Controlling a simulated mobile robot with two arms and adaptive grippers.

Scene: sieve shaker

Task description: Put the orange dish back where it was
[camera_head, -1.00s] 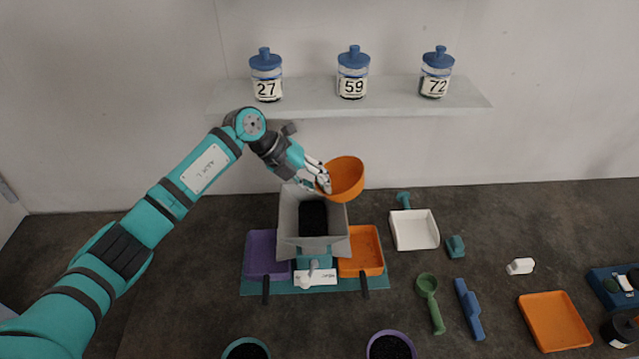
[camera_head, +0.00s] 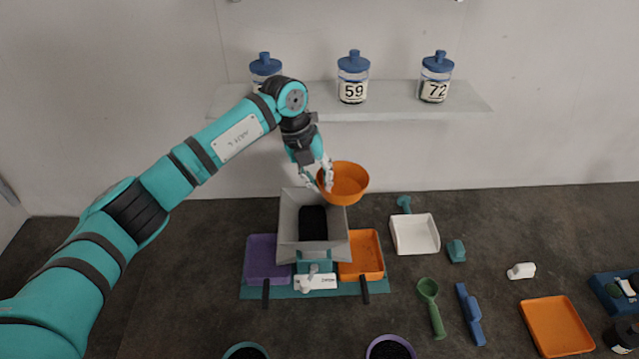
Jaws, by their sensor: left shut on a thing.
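The orange dish (camera_head: 347,184) is a round bowl, held in the air above the back right of the grey hopper of the sieve shaker (camera_head: 290,225). My left gripper (camera_head: 325,183) is shut on the left rim of the dish. The dish is close to level, its opening facing up, and looks empty. Dark grains lie in the hopper. An orange tray (camera_head: 374,254) sits at the right of the shaker and a purple tray (camera_head: 262,258) at its left. My right gripper is not in view.
A shelf (camera_head: 400,100) with blue-lidded jars (camera_head: 353,80) is behind the arm. A white tray (camera_head: 402,236), a green scoop (camera_head: 432,305), a blue tool (camera_head: 470,314) and a flat orange tray (camera_head: 556,326) lie to the right. Two round bowls of dark grains (camera_head: 391,347) stand in front.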

